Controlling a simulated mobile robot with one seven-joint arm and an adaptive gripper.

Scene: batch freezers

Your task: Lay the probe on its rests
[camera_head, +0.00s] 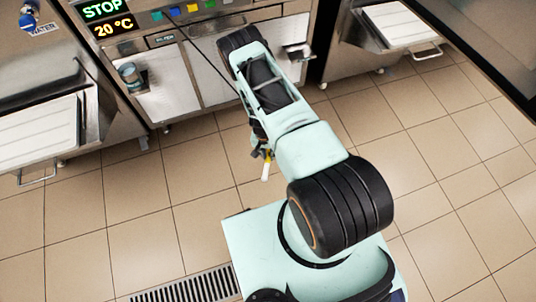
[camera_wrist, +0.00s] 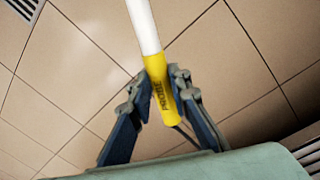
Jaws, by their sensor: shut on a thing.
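The probe has a yellow handle (camera_wrist: 161,98) with dark lettering and a white rod (camera_wrist: 143,28). My gripper (camera_wrist: 160,82) is shut on the yellow handle in the wrist view, with the white rod pointing away from the gripper. In the head view the probe's white end (camera_head: 266,172) shows below my gripper (camera_head: 262,152), over the tiled floor, tilted and clear of the machine. A thin dark cable (camera_head: 205,60) runs from the machine's front towards my gripper, partly hidden by my arm. I cannot make out the probe's rests with certainty.
The middle machine has a display (camera_head: 113,25) reading STOP and 20 °C, and coloured buttons (camera_head: 177,12). A cup (camera_head: 129,74) sits in a holder on its left front; a metal bracket (camera_head: 298,51) projects at right. White-lidded trays (camera_head: 40,128) stand left and right.

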